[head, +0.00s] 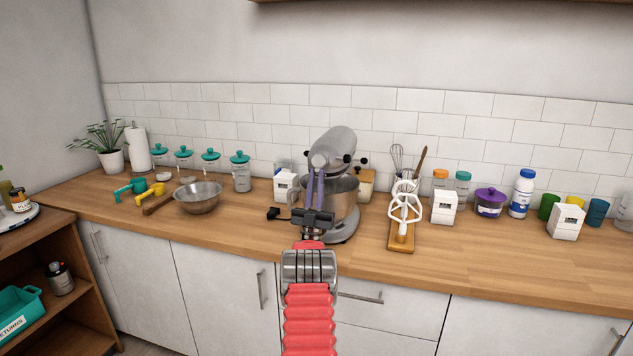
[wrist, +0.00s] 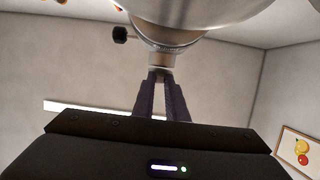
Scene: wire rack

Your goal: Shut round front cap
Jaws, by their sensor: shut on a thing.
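The silver stand mixer (head: 337,143) stands on the worktop with its head tilted up over a steel bowl (head: 343,193). The round front cap (head: 321,156) is at the front of the mixer head, partly hidden by my fingers; I cannot tell how far open it is. My gripper (head: 316,172) points up at it with its two purple fingers close together. In the wrist view, the fingertips (wrist: 160,76) close on a small metal part below the mixer head (wrist: 175,30), apparently the cap's edge.
A metal bowl (head: 198,197) sits to the left. The worktop's front strip at right is clear.

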